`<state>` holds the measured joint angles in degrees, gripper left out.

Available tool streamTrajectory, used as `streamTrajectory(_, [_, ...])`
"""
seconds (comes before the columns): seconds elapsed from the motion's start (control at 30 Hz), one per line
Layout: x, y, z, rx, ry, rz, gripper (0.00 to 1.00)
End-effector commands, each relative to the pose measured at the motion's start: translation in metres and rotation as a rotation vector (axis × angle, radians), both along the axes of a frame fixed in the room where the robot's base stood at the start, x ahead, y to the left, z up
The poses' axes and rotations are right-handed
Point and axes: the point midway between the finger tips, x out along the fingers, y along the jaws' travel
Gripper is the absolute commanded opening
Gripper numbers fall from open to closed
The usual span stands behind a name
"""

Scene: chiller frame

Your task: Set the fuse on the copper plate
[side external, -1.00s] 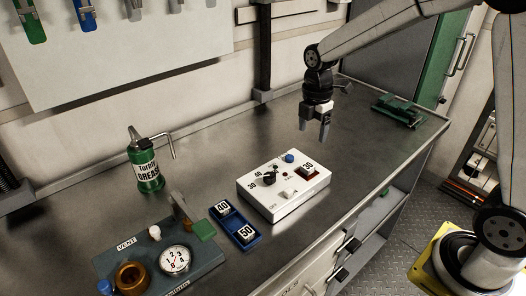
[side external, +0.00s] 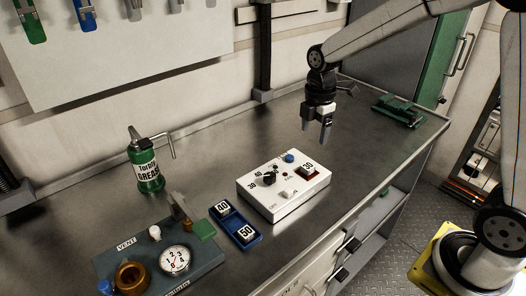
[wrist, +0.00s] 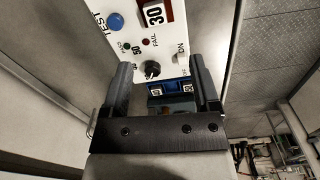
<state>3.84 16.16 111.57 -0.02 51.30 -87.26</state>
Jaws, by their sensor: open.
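The fuse also shows at the top of the wrist view (wrist: 153,15). Two more fuses, labelled 40 (side external: 222,208) and 50 (side external: 245,232), sit in a blue tray (side external: 236,222) left of the box. My gripper (side external: 315,133) is open and empty, above and behind the box's right part. Its fingers (wrist: 160,66) are spread in the wrist view.
The box carries a dial (side external: 269,178), a blue test button (side external: 289,158) and a white switch (side external: 289,192). A green grease can (side external: 148,170) stands at left. A gauge panel (side external: 205,256) lies front left. A green vise-like tool (side external: 398,110) is at far right. The bench behind the box is clear.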

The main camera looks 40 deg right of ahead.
Motion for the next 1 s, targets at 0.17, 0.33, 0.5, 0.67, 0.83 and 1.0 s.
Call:
streamTrajectory(0.17, [-0.016, 0.005, -0.008, 0.005, -0.029, -0.197, 0.78])
streamTrajectory(0.33, [-0.036, 0.011, -0.019, 0.019, -0.065, -0.442, 0.78])
streamTrajectory(0.5, [-0.057, 0.016, -0.029, 0.044, -0.1, -0.693, 0.78])
streamTrajectory(0.67, [-0.078, 0.02, -0.039, 0.078, -0.13, -0.928, 0.78])
streamTrajectory(0.83, [-0.1, 0.024, -0.048, 0.121, -0.155, -1.17, 0.78])
streamTrajectory(1.0, [-0.117, 0.026, -0.055, 0.159, -0.171, -1.351, 0.78])
